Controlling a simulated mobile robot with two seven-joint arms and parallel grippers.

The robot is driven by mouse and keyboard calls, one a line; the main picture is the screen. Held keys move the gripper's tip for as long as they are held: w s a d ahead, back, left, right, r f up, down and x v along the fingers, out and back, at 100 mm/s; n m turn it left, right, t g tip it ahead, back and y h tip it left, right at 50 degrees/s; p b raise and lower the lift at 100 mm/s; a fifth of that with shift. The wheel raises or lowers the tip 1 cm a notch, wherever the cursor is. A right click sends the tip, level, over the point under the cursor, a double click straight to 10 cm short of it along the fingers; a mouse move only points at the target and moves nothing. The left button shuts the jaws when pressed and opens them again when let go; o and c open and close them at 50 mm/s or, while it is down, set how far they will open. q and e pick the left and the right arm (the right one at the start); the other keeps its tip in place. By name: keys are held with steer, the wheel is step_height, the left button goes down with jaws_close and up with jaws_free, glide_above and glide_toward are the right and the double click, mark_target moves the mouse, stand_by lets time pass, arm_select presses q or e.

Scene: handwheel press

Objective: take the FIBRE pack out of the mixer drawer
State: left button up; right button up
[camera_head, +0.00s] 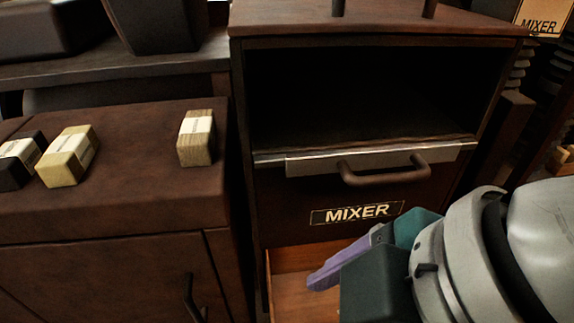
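The mixer cabinet (358,214) stands in the middle, with a MIXER label and a curved handle on its front panel. Below the label, a lighter orange-brown wooden interior (290,262) shows, like an open drawer; most of it is hidden by my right arm and the frame edge. My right gripper (328,275) comes in from the right, its purple finger over this interior. Its finger gap is hidden, so I cannot tell whether it is open or holds anything. No FIBRE pack can be made out in the drawer. My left gripper is out of view.
A brown cabinet top (130,190) at left carries a dark pack (14,172), a yellowish pack (66,157) and a brown wood-grained pack (196,138), each paper-banded. A dark open compartment (370,95) lies above the handle. A box marked MIXER (540,22) is at upper right.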

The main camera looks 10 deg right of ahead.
step_height(320, 180, down, 8)
steer(key=w+a+n+g+b, duration=0.1)
steer(key=w+a+n+b, duration=0.1)
steer(key=n+b, duration=0.5)
steer(key=w+d+f+n+h+b, duration=0.1)
steer(key=d+f+n+b, duration=0.1)
steer(key=f+n+b, duration=0.2)
steer(key=w+d+f+n+g+h+b, duration=0.1)
steer(key=w+d+f+n+h+b, duration=0.1)
steer(key=f+n+b, duration=0.2)
steer(key=w+d+f+n+g+h+b, duration=0.1)
steer(key=d+f+n+b, duration=0.1)
steer(key=f+n+b, duration=0.2)
steer(key=shift+w+d+f+n+h+b, duration=0.15)
steer(key=shift+w+n+h+b, duration=0.15)
steer(key=shift+n+b, duration=0.7)
step_height(320, 180, down, 5)
steer(key=shift+s+r+b, duration=0.1)
steer(key=shift+b, duration=1.15)
step_height(320, 180, down, 5)
steer(key=b, duration=0.2)
steer(key=shift+s+d+r+b, duration=0.1)
steer(key=shift+r+b, duration=0.05)
steer(key=shift+b, duration=0.15)
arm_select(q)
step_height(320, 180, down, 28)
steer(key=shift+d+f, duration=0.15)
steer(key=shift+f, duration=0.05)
arm_select(e)
steer(key=shift+r, duration=0.1)
